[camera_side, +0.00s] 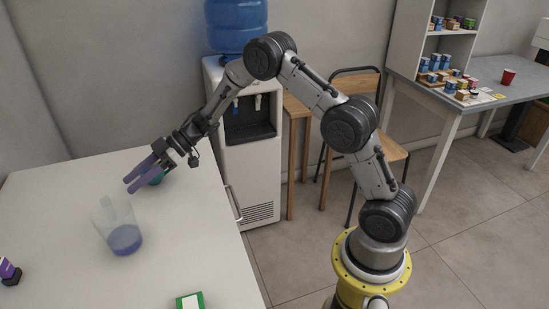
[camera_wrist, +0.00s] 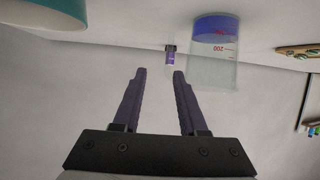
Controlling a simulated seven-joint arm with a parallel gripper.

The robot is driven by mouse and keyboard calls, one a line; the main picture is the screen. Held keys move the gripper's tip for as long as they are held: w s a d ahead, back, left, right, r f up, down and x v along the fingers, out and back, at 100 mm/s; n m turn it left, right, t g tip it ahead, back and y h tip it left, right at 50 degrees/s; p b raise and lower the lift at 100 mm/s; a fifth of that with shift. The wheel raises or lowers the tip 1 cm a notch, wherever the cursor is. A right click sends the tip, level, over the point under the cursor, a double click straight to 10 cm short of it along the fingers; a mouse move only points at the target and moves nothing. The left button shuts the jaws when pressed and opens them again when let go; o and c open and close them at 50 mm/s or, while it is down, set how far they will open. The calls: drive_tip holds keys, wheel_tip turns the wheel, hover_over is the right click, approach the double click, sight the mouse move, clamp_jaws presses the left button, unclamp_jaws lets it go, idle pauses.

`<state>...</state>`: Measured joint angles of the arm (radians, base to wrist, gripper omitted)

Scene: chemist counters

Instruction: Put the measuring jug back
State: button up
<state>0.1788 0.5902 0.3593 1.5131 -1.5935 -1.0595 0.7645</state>
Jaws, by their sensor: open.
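The measuring jug (camera_side: 120,228) is clear, with purple-blue liquid in its bottom, and stands upright on the white counter. It also shows upside down in the wrist view (camera_wrist: 213,66), right of my fingers, with red markings. My gripper (camera_side: 128,186) is open and empty, its purple fingers above the counter and behind the jug, apart from it. In the wrist view the gap between the fingertips (camera_wrist: 159,71) is empty, and the jug is not between them.
A teal object (camera_side: 156,181) is partly hidden below my gripper. A small purple-and-dark item (camera_side: 9,271) is at the left edge. A green-and-white box (camera_side: 190,301) is at the front. The counter (camera_side: 55,200) is otherwise mostly clear. A water cooler (camera_side: 250,175) stands beyond its right edge.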

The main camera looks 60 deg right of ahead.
drive_tip(key=w+d+r+m+t+h, duration=0.1)
drive_tip(key=d+r+m+t+h, duration=0.15)
drive_tip(key=r, duration=0.35)
drive_tip(key=w+d+r+m+t+h, duration=0.1)
drive_tip(key=d+r+t+h, duration=0.2)
drive_tip(key=r, duration=0.4)
drive_tip(key=s+d+r+m+h, duration=0.5)
drive_tip(key=s+d+r+h, duration=0.2)
drive_tip(key=s, duration=0.3)
drive_tip(key=s+a+f+m+g, duration=0.1)
drive_tip(key=s+f+m+g, duration=0.1)
drive_tip(key=s, duration=1.4)
drive_tip(key=s+a+f+m+g, duration=0.1)
drive_tip(key=s+f+g, duration=0.3)
drive_tip(key=s, duration=1.2)
drive_tip(key=shift+a+f+m+y, duration=0.35)
drive_tip(key=shift+a+f, duration=0.2)
drive_tip(key=shift+f, duration=0.05)
